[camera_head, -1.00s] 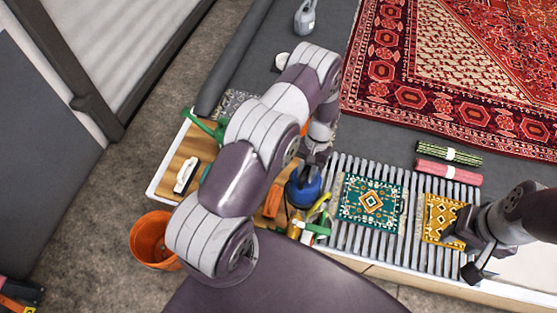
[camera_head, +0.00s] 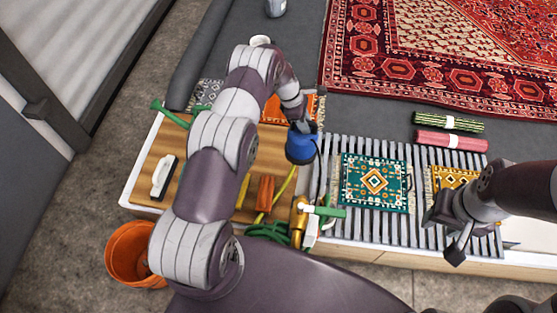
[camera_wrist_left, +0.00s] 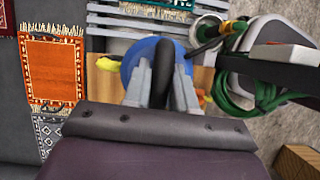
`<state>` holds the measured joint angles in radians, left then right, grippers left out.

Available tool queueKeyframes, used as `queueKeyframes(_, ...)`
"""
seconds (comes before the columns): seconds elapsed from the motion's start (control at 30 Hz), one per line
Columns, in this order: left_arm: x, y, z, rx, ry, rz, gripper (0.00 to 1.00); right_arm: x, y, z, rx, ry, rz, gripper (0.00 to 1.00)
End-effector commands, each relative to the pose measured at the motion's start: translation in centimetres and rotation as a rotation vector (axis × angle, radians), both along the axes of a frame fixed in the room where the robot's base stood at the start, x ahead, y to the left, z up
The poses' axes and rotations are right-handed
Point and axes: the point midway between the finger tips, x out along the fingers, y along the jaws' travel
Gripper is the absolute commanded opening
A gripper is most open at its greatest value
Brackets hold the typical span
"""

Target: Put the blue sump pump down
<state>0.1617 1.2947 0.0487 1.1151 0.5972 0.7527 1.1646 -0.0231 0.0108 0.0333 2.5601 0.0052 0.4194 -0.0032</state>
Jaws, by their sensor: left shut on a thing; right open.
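The blue sump pump (camera_head: 299,147) hangs from my left gripper (camera_head: 301,126) in the head view. It shows near the border between the wooden board and the grey slatted rack; its height above them is hard to tell. In the left wrist view my left gripper (camera_wrist_left: 161,75) is shut on the pump's dark handle, with the blue body (camera_wrist_left: 138,56) partly hidden behind the fingers. My right gripper (camera_head: 446,232) is open and empty over the right front of the rack, near the yellow mat.
The slatted rack (camera_head: 327,190) bears a teal mat (camera_head: 375,181) and a yellow mat (camera_head: 452,177). An orange bucket (camera_head: 130,254) stands at front left.

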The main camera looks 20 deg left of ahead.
Motion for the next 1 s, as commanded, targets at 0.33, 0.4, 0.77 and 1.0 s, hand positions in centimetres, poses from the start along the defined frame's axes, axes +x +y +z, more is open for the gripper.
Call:
queueKeyframes(0.33,5.5,0.3,-3.6,-0.001,-0.008,0.597,0.0,0.0,0.0,-7.0,0.0,0.0,0.0,0.43)
queueKeyframes(0.4,6.4,0.4,-4.1,-0.002,-0.007,0.699,0.0,0.0,0.0,-8.1,0.0,0.0,0.0,0.43)
queueKeyframes(0.77,9.9,0.8,-5.3,-0.003,-0.007,1.113,0.0,0.0,0.0,-12.1,0.0,0.0,0.0,0.43)
queueKeyframes(1.0,10.7,1.1,-5.3,-0.004,-0.004,1.215,0.0,0.0,0.0,-12.7,0.0,0.0,0.0,0.43)
